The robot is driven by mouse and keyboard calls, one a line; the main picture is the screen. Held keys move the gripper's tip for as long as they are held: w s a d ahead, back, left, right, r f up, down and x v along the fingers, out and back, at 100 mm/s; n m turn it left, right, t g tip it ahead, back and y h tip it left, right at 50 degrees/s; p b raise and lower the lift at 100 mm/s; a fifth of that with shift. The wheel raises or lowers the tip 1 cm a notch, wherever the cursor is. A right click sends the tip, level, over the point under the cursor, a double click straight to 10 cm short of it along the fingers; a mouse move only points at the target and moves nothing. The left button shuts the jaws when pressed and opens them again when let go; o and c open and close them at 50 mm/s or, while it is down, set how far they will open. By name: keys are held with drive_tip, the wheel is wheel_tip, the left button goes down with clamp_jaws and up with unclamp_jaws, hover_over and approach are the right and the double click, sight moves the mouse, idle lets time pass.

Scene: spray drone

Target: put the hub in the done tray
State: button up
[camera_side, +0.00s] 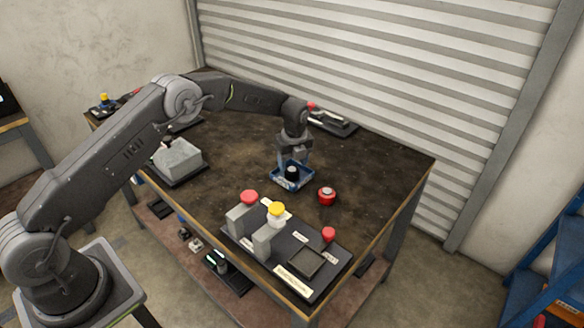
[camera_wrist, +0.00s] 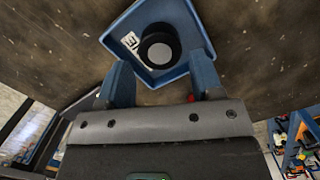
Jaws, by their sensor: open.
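The hub, a short black cylinder with a pale round centre (camera_wrist: 159,50), stands inside the small blue tray (camera_wrist: 193,62), which has a white label partly hidden beside the hub. In the side view the hub (camera_side: 292,172) shows dark within the same blue tray (camera_side: 283,187) on the table. My gripper (camera_wrist: 161,78) is open, with its two blue fingers apart at the near side of the tray and nothing between them. In the side view my gripper (camera_side: 292,158) is just above the hub, pointing down. Whether a finger touches the tray cannot be told.
A red round part (camera_side: 327,195) stands right of the tray. A dark fixture board (camera_side: 322,280) with grey blocks, red caps and a yellow-topped part (camera_side: 276,213) lies at the front edge. A grey block (camera_side: 178,157) sits left on a dark tray. The table's middle is clear.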

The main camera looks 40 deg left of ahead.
wheel_tip(320, 180, up, 9)
drive_tip(key=d, duration=0.1)
wheel_tip(320, 180, up, 11)
drive_tip(key=n+t, duration=0.1)
drive_tip(key=n, duration=0.4)
hover_over(294, 173)
drive_tip(key=s+d, duration=0.1)
drive_tip(key=s, duration=0.5)
drive_tip(key=s+d+r+n+t, duration=0.1)
drive_tip(key=s+r+n, duration=0.4)
drive_tip(key=s+r, duration=0.35)
drive_tip(key=s+d+n+t, duration=0.1)
drive_tip(key=s+n, duration=0.5)
drive_tip(key=s, duration=0.6)
drive_tip(key=s+d+f+n+t+h, duration=0.1)
drive_tip(key=s+n+t, duration=0.1)
drive_tip(key=s+n, duration=0.5)
drive_tip(key=shift+s+d+f, duration=0.2)
drive_tip(key=shift+s+f, duration=0.05)
drive_tip(key=shift+s, duration=2.45)
